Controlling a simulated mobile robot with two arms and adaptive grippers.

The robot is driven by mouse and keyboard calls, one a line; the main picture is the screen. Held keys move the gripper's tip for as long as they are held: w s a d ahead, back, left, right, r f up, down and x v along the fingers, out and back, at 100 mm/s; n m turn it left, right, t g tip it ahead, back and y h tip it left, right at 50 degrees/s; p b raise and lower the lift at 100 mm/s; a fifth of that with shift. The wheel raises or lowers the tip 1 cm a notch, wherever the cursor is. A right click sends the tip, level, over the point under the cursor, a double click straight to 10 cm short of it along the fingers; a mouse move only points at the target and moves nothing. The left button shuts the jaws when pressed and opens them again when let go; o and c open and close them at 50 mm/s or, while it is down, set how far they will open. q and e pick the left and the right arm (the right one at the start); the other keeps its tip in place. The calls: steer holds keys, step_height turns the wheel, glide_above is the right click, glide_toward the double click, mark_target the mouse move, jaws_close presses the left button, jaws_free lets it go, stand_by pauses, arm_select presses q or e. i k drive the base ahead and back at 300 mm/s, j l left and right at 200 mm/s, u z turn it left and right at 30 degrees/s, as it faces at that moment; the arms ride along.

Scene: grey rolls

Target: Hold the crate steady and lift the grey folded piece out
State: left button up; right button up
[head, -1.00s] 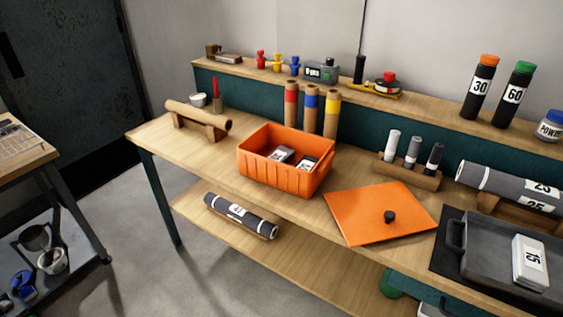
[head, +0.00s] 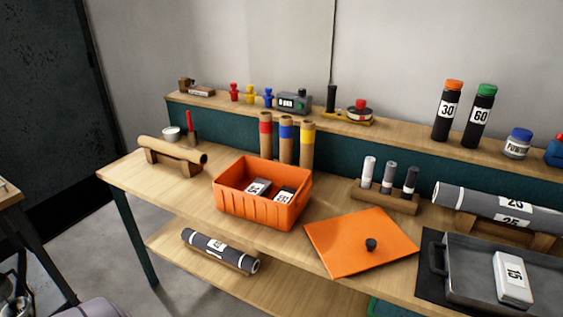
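The orange crate (head: 262,209) stands open on the wooden bench, left of the middle. Inside it lie two grey pieces with white labels, a left one (head: 257,188) and a right one (head: 285,195). Their lower parts are hidden by the crate's front wall, and I cannot read their labels clearly. An orange lid (head: 345,245) with a black knob lies flat on the bench, right of the crate and apart from it. Neither of my grippers shows in the head view.
A cardboard tube on a wooden stand (head: 172,155) is left of the crate. Red, blue and yellow banded tubes (head: 286,139) stand close behind it. A holder with small rolls (head: 385,197) and a grey tray (head: 470,270) are to the right. A grey roll (head: 220,250) lies on the lower shelf.

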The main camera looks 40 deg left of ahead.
mark_target(260, 188)
steer(key=j+z, duration=0.3)
steer(key=j, duration=0.2)
steer(key=j+z, duration=0.35)
steer(key=k+j+z, duration=0.3)
steer(key=j, duration=0.2)
steer(key=i+j, duration=0.05)
steer(key=i, duration=0.05)
